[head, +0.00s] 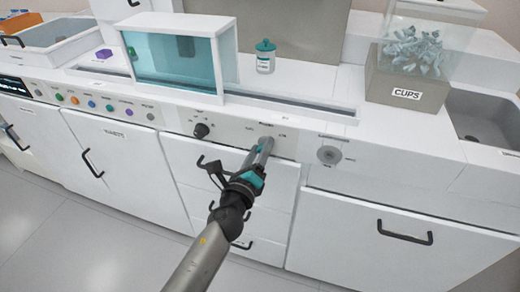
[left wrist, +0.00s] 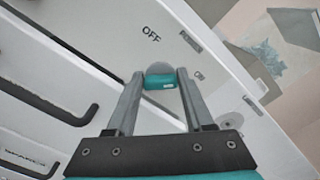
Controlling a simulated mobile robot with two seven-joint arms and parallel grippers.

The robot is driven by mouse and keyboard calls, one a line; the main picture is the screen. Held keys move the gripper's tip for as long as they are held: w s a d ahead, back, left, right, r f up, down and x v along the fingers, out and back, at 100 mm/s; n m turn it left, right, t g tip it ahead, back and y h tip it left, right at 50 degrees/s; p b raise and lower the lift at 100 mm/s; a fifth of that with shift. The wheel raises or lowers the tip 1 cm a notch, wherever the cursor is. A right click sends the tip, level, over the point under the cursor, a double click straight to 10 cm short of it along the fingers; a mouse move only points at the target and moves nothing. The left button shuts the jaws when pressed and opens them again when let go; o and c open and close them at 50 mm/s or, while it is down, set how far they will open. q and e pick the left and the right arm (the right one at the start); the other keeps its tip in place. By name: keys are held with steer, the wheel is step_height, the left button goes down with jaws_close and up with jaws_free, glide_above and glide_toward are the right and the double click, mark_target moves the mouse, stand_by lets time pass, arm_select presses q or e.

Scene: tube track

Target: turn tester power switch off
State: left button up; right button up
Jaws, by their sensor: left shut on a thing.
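The power switch (left wrist: 160,82) shows in the left wrist view as a teal piece with a small pale label, in front of a grey round part. It sits on the white front panel, with an "OFF" label (left wrist: 151,34) above it and what seems an "ON" label (left wrist: 199,76) to its right. My left gripper (left wrist: 160,74) is shut on the switch, one grey finger on each side. In the head view my left gripper (head: 265,144) reaches the panel under the counter edge, and its fingers mostly hide the switch. My right gripper is in neither view.
A black knob (head: 201,130) is left of the gripper and a grey round dial (head: 329,155) right. Drawers with black handles lie below. Above stand a teal-glazed box (head: 172,66), a teal-capped jar (head: 265,62) and a CUPS bin (head: 405,93).

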arm_select(q)
jaws_close()
